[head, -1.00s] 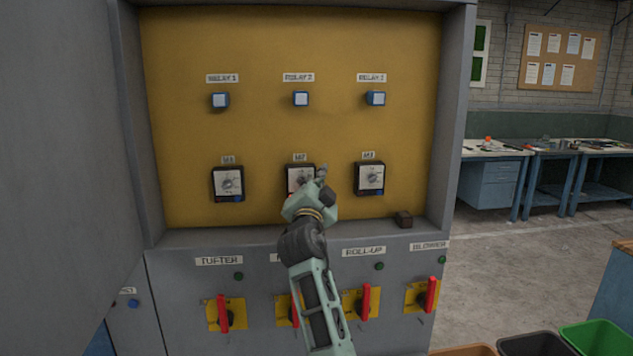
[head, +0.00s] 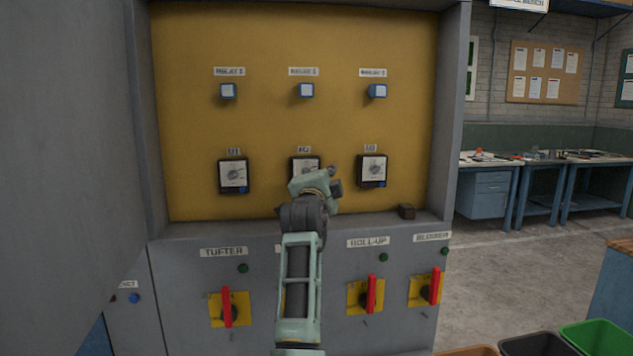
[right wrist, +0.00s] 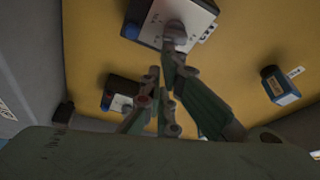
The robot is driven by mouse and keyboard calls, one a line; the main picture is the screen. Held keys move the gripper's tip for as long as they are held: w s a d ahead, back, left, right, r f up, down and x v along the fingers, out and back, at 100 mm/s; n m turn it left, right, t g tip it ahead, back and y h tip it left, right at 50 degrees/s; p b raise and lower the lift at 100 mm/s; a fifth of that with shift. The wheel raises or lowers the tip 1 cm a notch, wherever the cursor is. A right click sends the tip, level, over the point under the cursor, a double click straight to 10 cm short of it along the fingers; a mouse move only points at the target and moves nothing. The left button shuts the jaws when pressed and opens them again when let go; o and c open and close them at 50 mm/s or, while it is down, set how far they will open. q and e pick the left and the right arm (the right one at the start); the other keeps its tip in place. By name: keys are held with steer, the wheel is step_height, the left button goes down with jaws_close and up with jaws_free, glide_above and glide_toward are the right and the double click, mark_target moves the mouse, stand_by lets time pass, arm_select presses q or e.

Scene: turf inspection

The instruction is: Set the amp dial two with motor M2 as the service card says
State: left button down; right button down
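The M2 dial (head: 305,162) is on the yellow panel, mostly hidden by my right gripper. My right gripper (head: 334,178) is at the lower right of its face in the head view. In the right wrist view, a white-faced dial (right wrist: 158,18), probably M2, has a grey knob (right wrist: 175,33) just beyond the right gripper's tips (right wrist: 161,67). The tips show a narrow gap with nothing visible between them; contact with the knob cannot be told. The pointer reading is not legible. My left gripper is out of view. No service card can be made out.
The M1 dial (head: 233,175) and M3 dial (head: 372,170) flank M2. A dark block (head: 406,211) sits on the ledge. Red-handled switches (head: 371,294) are below. Bins (head: 596,338) stand at lower right.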

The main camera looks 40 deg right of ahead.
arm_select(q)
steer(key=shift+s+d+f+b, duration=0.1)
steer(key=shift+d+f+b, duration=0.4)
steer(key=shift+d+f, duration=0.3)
arm_select(e)
steer(key=shift+w+a+f+m+g+y, duration=0.1)
steer(key=shift+f+m+g+y, duration=0.1)
steer(key=shift+f+m, duration=0.3)
steer(key=shift+w+a+f+m+g+y, duration=0.1)
steer(key=shift+f+m+y, duration=0.1)
steer(key=shift+m, duration=0.5)
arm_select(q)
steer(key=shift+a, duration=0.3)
